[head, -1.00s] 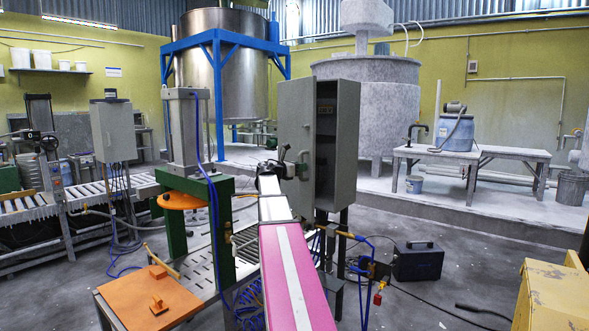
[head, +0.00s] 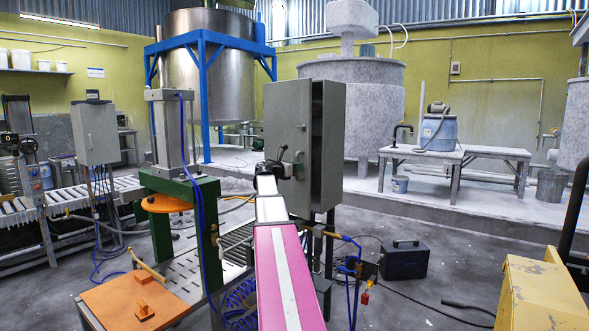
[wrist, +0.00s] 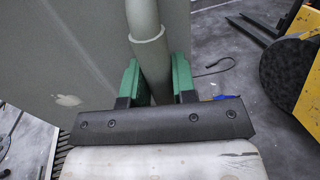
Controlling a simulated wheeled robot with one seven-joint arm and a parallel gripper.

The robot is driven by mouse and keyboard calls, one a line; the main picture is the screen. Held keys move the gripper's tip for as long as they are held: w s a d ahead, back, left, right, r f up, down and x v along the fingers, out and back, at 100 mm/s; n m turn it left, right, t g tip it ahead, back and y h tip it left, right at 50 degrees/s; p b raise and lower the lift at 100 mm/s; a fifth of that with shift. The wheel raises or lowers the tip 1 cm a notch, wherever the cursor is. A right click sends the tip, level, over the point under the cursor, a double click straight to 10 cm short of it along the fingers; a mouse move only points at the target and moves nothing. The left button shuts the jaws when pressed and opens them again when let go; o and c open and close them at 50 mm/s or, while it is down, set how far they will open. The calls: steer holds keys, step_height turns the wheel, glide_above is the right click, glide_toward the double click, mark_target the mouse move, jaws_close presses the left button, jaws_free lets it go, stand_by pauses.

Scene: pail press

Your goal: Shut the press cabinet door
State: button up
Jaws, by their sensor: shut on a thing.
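The grey press cabinet (head: 334,140) stands behind the green press frame, right of the press cylinder. Its door (head: 287,115) is part open, with a narrow dark gap along its right edge. In the wrist view the door (wrist: 60,60) is a large grey panel on the left. My gripper (wrist: 153,80) has its green fingers on either side of a grey upright bar, the door handle (wrist: 144,20), and is shut on it. In the head view my gripper (head: 284,168) is at the door's lower part, and my arm hides some of what is below.
An orange plate (head: 120,305) and the green press frame (head: 161,235) are left of my arm. A black box (head: 400,260) and cables lie on the floor to the right. A yellow machine (head: 545,295) stands at the right edge. Floor between them is mostly open.

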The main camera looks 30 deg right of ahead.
steer(key=shift+w+d, duration=0.2)
steer(key=shift+d, duration=1.5)
steer(key=shift+w+d, duration=0.15)
steer(key=shift+d, duration=1.65)
steer(key=shift+w+d, duration=0.2)
steer(key=shift+d, duration=0.45)
steer(key=o, duration=0.9)
steer(key=shift+o, duration=0.2)
steer(key=s+a, duration=0.1)
steer(key=a, duration=0.9)
steer(key=shift+s+a, duration=0.25)
steer(key=shift+a, duration=0.1)
